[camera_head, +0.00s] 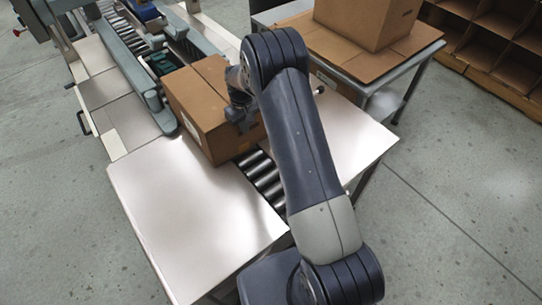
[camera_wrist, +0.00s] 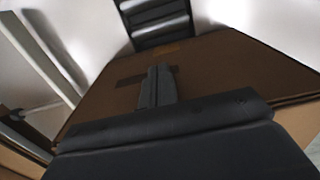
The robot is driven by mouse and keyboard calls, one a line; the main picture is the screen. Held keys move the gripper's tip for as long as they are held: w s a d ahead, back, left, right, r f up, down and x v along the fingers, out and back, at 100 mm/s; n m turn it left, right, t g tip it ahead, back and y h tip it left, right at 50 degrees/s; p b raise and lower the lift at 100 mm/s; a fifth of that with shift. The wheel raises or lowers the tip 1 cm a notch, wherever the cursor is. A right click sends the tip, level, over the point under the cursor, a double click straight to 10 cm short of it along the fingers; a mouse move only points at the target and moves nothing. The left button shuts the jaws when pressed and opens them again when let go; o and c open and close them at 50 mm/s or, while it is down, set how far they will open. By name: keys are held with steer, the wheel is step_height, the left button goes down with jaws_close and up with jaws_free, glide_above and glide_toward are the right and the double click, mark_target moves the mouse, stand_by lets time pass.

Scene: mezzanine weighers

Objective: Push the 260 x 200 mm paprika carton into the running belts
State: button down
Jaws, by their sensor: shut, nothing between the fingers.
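The brown paprika carton (camera_head: 203,108) sits at the near end of the belt machine, in line with the gap between the side belts (camera_head: 143,78). Its near part is over the metal rollers (camera_head: 262,176). My gripper (camera_head: 240,112) is at the carton's near right face, partly hidden by my own arm. In the wrist view the shut fingers (camera_wrist: 158,85) point at the brown carton face (camera_wrist: 105,88) and seem to touch it or be very close. Nothing is between them. The carton's far side is hidden in the wrist view.
Bare metal side plates (camera_head: 190,225) flank the rollers. At the upper right a table with a brown sheet (camera_head: 395,55) bears another large carton (camera_head: 365,18). Wooden pigeonhole shelving (camera_head: 490,50) stands behind. The floor at the lower right is clear.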

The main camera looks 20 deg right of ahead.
mark_target(216, 107)
steer(key=w+a+b, duration=0.1)
steer(key=w+a, duration=0.2)
steer(key=w, duration=0.4)
steer(key=shift+b, duration=0.3)
